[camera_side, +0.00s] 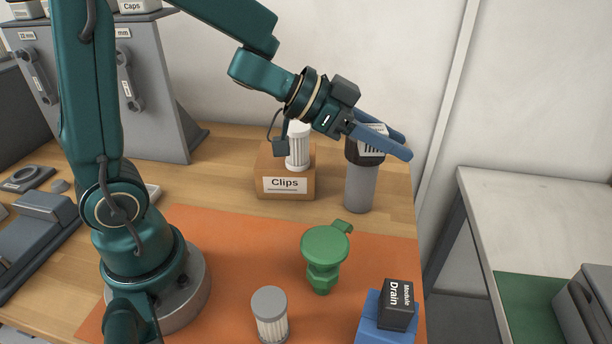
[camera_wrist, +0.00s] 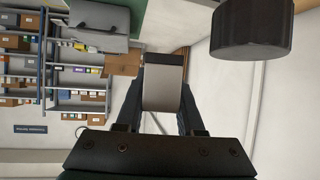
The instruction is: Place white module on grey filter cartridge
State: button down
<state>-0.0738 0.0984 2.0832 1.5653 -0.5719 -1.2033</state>
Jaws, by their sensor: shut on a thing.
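My gripper (camera_side: 405,145) has its blue fingers shut on the white module (camera_wrist: 163,90), which shows between them in the wrist view as a pale curved body with a dark band at one end. In the side view only a striped light and dark part of it (camera_side: 373,130) shows; a finger hides the rest. The grey filter cartridge (camera_side: 361,188) stands upright below the gripper at the table's back right, with a dark head. In the wrist view a dark round body (camera_wrist: 252,30), likely that head, lies off to the upper right. Whether module and cartridge touch, I cannot tell.
A Clips box (camera_side: 285,185) with a white filter (camera_side: 298,147) stands left of the cartridge. On the orange mat (camera_side: 220,235) are a green part (camera_side: 325,250), a grey-capped filter (camera_side: 270,315) and a black Drain Module (camera_side: 397,305) on a blue block. The table's right edge is close.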

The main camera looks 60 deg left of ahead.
jog(key=s+d+r+m+g+h, duration=0.2)
jog(key=s+d+m+g+h, duration=0.3)
jog(key=s+m+g, duration=0.35)
jog(key=s+a+m+g, duration=0.3)
jog(key=s+m+g, duration=0.25)
jog(key=s, duration=0.25)
jog(key=m+g, duration=0.1)
jog(key=m, duration=0.1)
send_over(270, 311)
jog(key=d, duration=0.1)
notch_tip(270, 311, down, 7)
jog(key=shift+s+d+f, duration=0.1)
jog(key=shift+s+f, duration=0.05)
jog(key=shift+f, duration=0.8)
jog(key=shift+s+d+f, duration=0.1)
jog(key=shift+f, duration=0.85)
jog(key=shift+f+y, duration=0.1)
jog(key=shift+y, duration=0.2)
